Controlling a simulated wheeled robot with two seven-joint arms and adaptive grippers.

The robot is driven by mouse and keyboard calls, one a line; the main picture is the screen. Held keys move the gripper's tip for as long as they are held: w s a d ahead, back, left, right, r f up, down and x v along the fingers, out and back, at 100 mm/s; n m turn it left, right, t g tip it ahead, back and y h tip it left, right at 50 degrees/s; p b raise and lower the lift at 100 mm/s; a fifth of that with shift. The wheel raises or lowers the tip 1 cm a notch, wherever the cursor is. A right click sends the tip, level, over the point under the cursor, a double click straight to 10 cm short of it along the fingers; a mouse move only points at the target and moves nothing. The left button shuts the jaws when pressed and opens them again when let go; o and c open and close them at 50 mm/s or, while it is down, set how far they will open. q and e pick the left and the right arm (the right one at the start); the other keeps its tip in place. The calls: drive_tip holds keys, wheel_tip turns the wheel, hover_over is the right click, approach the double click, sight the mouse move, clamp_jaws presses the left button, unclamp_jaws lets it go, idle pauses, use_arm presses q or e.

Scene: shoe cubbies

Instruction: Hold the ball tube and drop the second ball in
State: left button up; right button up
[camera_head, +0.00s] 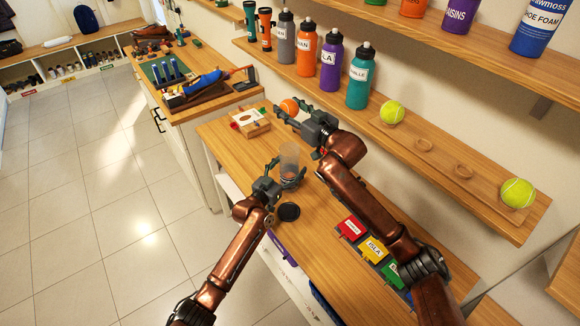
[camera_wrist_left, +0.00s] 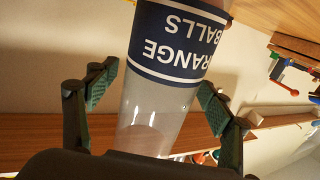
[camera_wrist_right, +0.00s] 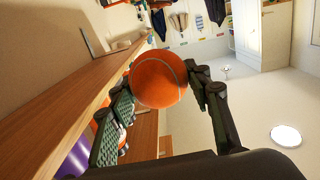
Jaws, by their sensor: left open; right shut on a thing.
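The clear ball tube (camera_head: 289,155) stands upright on the wooden bench. In the left wrist view the tube (camera_wrist_left: 160,120) has a dark blue "ORANGE BALLS" label, upside down in the picture. A faint pinkish shape shows through its wall; I cannot tell if it is a ball inside. My left gripper (camera_head: 281,178) is open, its fingers on either side of the tube; gaps show in the left wrist view (camera_wrist_left: 155,90). My right gripper (camera_head: 291,112) is shut on an orange ball (camera_wrist_right: 158,80), held higher than the tube and beyond it. The ball also shows in the head view (camera_head: 289,106).
A black round lid (camera_head: 289,212) lies on the bench near the tube. The wall shelf (camera_head: 440,160) holds bottles and tennis balls (camera_head: 392,112).

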use_arm(q)
drive_tip(key=shift+c, duration=0.4)
drive_tip(key=c, duration=1.2)
use_arm(e)
wheel_tip(320, 180, down, 13)
idle(1.0)
drive_tip(key=o, duration=1.2)
wheel_tip(320, 180, up, 10)
drive_tip(key=shift+r, duration=0.1)
use_arm(q)
drive_tip(key=o, duration=1.3)
drive_tip(key=shift+c, duration=0.2)
